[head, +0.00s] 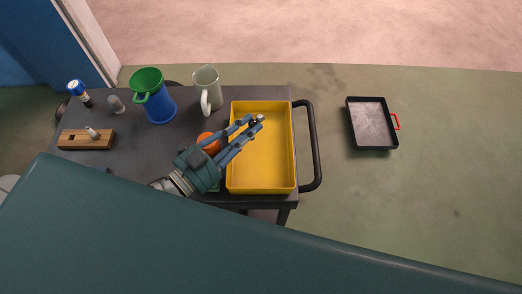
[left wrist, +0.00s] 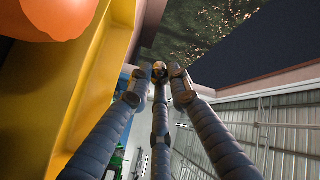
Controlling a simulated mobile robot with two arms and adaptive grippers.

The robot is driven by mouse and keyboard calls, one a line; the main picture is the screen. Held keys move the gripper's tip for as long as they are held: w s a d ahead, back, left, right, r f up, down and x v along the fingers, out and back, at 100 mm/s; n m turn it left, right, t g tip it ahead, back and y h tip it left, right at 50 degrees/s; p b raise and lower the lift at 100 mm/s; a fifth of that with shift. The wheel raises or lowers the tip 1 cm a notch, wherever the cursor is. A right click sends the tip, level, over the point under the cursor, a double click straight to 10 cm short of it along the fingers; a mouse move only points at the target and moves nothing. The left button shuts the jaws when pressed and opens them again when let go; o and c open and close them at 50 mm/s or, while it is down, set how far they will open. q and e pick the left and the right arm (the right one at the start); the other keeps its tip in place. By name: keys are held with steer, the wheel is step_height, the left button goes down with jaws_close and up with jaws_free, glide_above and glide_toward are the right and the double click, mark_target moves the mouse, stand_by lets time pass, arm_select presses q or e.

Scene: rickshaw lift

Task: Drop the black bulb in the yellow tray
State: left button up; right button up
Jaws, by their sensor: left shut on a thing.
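The yellow tray (head: 234,180) lies on the right end of the dark cart top, and its wall also fills the left of the left wrist view (left wrist: 88,85). My left gripper (head: 256,121) reaches in from the left, with its fingertips over the upper part of the tray. It is shut on a small dark bulb (left wrist: 160,67) that shows between the fingertips in the left wrist view. The bulb is small and mostly covered by the fingers. The gap between it and the tray floor cannot be judged. My right gripper is not in view.
An orange ball (head: 208,142) sits left of the tray, partly behind my gripper. A blue cup with a green funnel (head: 158,105), a pale mug (head: 207,90) and a wooden block (head: 75,139) stand on the cart. A black pan (head: 371,123) lies on the floor at right.

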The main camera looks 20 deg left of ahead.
arm_select(q)
steer(key=shift+f, duration=0.2)
steer(key=o, duration=0.9)
steer(key=shift+c, duration=0.2)
steer(key=shift+s, duration=0.1)
steer(key=v, duration=1.2)
